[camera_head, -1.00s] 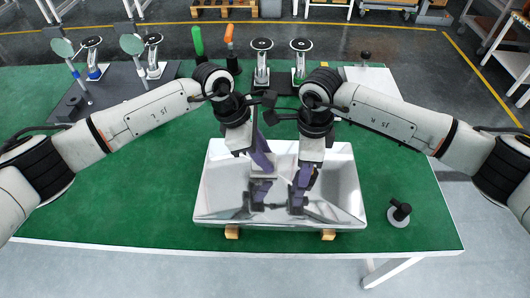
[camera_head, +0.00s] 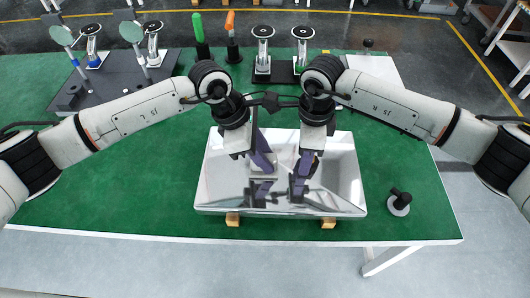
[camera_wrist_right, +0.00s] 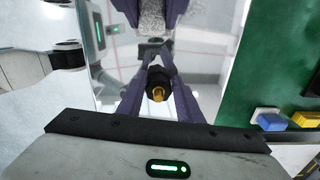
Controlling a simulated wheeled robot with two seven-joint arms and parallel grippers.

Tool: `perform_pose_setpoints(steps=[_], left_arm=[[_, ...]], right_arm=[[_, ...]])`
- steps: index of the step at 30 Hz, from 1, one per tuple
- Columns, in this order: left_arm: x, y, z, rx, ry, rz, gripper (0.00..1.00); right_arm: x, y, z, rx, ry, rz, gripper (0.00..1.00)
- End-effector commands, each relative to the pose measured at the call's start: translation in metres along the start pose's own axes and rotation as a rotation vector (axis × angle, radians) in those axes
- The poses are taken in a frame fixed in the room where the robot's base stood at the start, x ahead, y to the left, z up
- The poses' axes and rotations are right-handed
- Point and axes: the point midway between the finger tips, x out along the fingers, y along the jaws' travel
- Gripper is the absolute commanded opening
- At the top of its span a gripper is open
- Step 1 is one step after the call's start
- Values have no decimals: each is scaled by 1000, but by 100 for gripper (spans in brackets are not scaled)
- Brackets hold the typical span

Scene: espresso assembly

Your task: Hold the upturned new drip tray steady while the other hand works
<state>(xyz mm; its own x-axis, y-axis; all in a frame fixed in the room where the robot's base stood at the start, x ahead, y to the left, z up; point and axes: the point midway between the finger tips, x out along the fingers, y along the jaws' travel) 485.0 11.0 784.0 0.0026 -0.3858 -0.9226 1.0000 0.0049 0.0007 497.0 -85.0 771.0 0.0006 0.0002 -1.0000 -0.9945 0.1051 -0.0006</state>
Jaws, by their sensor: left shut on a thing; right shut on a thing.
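The upturned drip tray (camera_head: 215,180) is a shiny, mirror-like metal box near the front middle of the green table, resting on wooden blocks. My left gripper (camera_head: 263,162) is over its middle, shut on a small grey block-like part (camera_head: 262,170) at the tray; whether that part belongs to the tray I cannot tell. My right gripper (camera_head: 304,166) is just to its right, over the tray. In the right wrist view its purple fingers are shut on a small black cylinder (camera_wrist_right: 157,80) with a brass tip (camera_wrist_right: 158,94). Reflections in the metal blur the contact.
Wooden blocks (camera_head: 232,219) show under the tray's front edge. A black-handled tool on a round base (camera_head: 400,204) stands to the right. A dark board with fixtures (camera_head: 115,78) is back left; green (camera_head: 199,32) and orange (camera_head: 230,30) handles stand behind.

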Motion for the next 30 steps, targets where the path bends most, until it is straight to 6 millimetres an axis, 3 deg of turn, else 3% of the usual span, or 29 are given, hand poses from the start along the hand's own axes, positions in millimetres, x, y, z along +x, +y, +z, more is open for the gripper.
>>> perform_pose_setpoints(steps=[7,17,30], left_arm=[[-1,-18,-1,0,1,0,5],[0,-20,-1,-1,0,0,5],[-1,9,1,-2,0,0,5]], right_arm=[[-1,0,1,-1,-2,-2,0],[-1,0,1,-1,-2,-1,0],[-1,0,1,-1,-2,-1,0]])
